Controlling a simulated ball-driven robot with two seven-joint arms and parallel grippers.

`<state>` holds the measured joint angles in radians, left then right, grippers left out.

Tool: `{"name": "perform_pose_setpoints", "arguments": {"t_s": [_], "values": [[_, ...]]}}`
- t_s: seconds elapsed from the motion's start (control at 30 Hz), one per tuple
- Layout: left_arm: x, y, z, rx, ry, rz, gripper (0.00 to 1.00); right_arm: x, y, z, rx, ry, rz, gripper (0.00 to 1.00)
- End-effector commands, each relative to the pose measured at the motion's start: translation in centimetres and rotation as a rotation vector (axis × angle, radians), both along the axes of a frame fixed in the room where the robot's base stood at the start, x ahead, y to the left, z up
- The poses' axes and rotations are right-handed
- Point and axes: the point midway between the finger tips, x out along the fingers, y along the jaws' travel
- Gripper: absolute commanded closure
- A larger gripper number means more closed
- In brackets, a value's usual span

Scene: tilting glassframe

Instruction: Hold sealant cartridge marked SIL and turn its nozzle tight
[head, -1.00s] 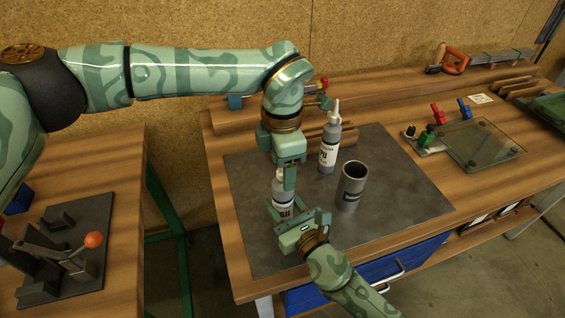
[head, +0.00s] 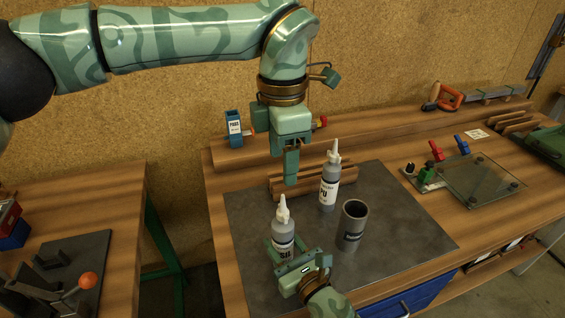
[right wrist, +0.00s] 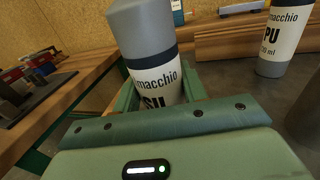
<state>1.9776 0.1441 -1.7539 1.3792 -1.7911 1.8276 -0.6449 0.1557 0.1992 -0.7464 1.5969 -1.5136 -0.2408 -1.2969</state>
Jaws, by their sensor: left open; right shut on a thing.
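The SIL cartridge (head: 283,238) stands on the dark mat, grey with a white label and a white nozzle (head: 283,208) on top. My right gripper (head: 283,252) is shut around its lower body; the right wrist view also shows the SIL cartridge (right wrist: 150,55) between the fingers, its top cut off. My left gripper (head: 291,170) hangs above and behind the nozzle, pointing down, apart from it and empty. Its jaws are open, though the gap is hard to see from this side. Whether the nozzle is tight does not show.
The PU cartridge (head: 328,188) stands behind and right on the mat (head: 400,220). A dark grey cup (head: 352,224) stands right of my right gripper. Wooden strips (head: 300,182) lie behind. A glass plate (head: 470,180) with clamps is further right. The mat's right part is clear.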

Motion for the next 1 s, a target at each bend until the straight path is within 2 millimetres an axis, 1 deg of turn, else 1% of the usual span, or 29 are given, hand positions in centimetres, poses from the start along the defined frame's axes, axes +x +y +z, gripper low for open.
{"name": "perform_pose_setpoints", "arguments": {"t_s": [0.2,0.23,0.27,0.3,0.57,0.67,0.77,1.0], "values": [[0.0,0.0,0.0,0.000,0.000,0.000,0.40,0.0,0.0,-0.1,-0.001,0.001,0.000,0.90],[0.0,0.0,0.0,0.000,0.000,0.000,0.40,0.0,0.0,-0.1,-0.001,0.001,0.000,0.52],[0.0,0.0,-0.1,0.000,0.000,0.000,0.40,0.0,0.0,-0.1,-0.001,0.001,0.000,0.44],[0.0,0.0,-0.1,0.000,0.000,0.000,0.40,0.0,0.0,-0.1,-0.001,0.001,0.000,0.33],[0.0,0.0,-0.1,0.000,0.000,0.000,0.40,0.0,0.0,0.0,-0.001,0.001,0.000,0.32],[0.0,0.0,-0.1,0.000,0.000,0.000,0.40,-0.5,-0.3,-0.1,-0.001,0.002,0.000,0.32],[0.0,0.0,-0.1,0.000,0.000,0.000,0.40,-1.8,-1.1,-0.2,-0.002,0.003,0.000,0.32],[0.0,0.0,-0.1,0.000,0.000,0.000,0.40,-6.6,-4.0,-0.2,-0.004,0.003,0.001,0.32]]}}
